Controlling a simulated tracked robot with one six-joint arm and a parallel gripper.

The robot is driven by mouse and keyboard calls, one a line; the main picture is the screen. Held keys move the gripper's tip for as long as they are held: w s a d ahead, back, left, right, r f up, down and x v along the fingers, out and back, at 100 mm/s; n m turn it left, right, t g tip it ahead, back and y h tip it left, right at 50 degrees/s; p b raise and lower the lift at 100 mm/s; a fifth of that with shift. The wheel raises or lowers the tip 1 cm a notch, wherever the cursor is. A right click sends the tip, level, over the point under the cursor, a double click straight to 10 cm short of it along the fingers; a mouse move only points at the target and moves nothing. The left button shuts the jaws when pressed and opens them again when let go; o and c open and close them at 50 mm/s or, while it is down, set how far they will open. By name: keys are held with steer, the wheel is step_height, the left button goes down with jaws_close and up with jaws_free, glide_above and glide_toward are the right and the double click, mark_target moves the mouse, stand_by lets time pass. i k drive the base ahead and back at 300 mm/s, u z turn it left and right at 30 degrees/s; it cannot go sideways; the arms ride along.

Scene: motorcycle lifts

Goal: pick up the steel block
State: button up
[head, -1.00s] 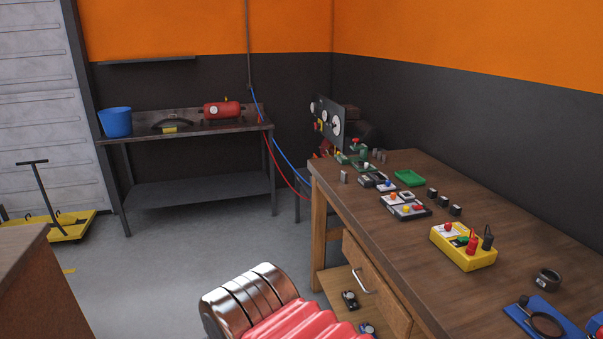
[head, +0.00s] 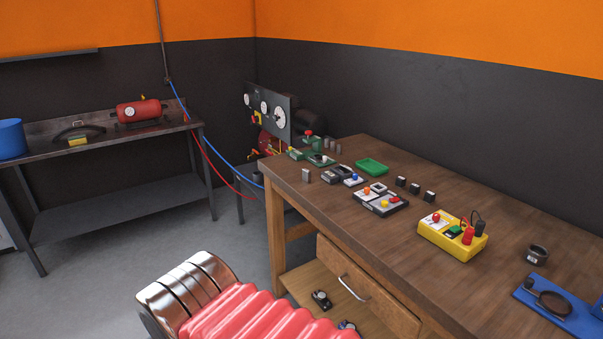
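A small upright grey metallic block (head: 305,175) stands near the far left corner of the wooden workbench (head: 470,215). It looks like the steel block, though it is small in the head view. Open bench top lies around it, with a dark device (head: 338,173) to its right. Three small dark blocks with pale faces (head: 415,188) stand in a row farther right on the bench. My gripper is not in view, so its state does not show.
The bench also holds a green tray (head: 371,166), a yellow box with red and black plugs (head: 452,236), a dark ring (head: 537,254) and a blue stand (head: 560,310). A drawer (head: 360,290) juts from the front. A metal table (head: 100,150) stands at the left.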

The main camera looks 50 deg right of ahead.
mark_target(307, 173)
steer(key=z, duration=0.2)
steer(key=i, duration=0.75)
steer(key=z, duration=0.5)
steer(key=i, duration=0.75)
steer(key=z, duration=0.8)
steer(key=i, duration=1)
steer(key=z, duration=0.45)
